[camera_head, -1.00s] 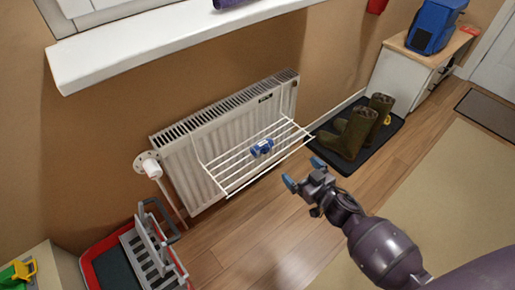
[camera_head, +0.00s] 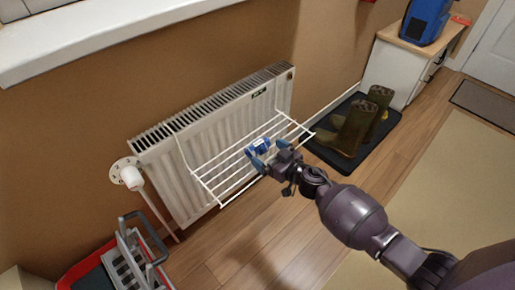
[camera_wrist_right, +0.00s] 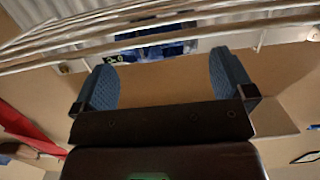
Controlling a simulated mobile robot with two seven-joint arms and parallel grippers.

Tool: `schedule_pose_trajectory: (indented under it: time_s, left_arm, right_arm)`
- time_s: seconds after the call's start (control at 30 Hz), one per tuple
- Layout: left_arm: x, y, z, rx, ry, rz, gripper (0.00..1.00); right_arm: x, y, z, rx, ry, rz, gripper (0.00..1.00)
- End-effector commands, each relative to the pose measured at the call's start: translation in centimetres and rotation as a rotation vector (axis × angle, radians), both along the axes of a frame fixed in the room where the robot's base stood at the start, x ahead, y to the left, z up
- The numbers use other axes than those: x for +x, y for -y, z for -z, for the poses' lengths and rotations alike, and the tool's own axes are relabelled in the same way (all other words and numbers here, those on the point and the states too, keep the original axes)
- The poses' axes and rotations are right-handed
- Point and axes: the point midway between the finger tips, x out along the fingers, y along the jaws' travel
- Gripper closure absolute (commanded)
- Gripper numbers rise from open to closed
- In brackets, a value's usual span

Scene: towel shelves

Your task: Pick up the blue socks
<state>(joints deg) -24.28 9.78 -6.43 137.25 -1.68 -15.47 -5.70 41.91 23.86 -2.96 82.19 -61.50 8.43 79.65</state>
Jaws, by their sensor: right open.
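The blue socks (camera_head: 260,145), a small rolled bundle with a light patch, lie on the white wire drying rack (camera_head: 205,180) hung on the radiator. My right gripper (camera_head: 262,157) is at the rack's front side, close to the socks. In the right wrist view its two blue fingertips (camera_wrist_right: 165,78) are wide apart with nothing between them. The blue socks (camera_wrist_right: 160,50) show there beyond the rack's bars, partly hidden by them. I cannot tell whether the gripper touches the rack. My left gripper is not in view.
The white radiator (camera_head: 215,125) stands behind the rack against the brown wall. Green boots (camera_head: 355,130) stand on a dark mat to the right. A red tray with a grey rack (camera_head: 130,265) is on the floor at lower left. The wooden floor in front is clear.

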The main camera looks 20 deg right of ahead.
Motion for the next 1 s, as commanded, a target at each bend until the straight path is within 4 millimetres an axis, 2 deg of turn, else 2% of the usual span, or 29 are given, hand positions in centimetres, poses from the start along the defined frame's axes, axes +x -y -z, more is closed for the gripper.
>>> schedule_pose_trajectory:
  time_s: [0.17,0.53,0.87,1.0]
  left_arm:
    - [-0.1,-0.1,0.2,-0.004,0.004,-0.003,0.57]
    - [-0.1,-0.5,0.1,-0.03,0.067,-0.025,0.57]
    - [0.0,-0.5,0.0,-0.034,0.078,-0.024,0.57]
    - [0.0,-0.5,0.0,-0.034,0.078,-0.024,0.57]
  right_arm:
    - [0.7,-0.2,0.4,-0.001,-0.002,-0.001,0.0]
    - [4.5,-1.4,1.2,0.0,-0.004,0.0,0.0]
    - [5.1,-1.6,0.8,-0.001,0.0,0.001,0.0]
    - [5.1,-1.6,0.8,-0.001,0.0,0.001,0.18]
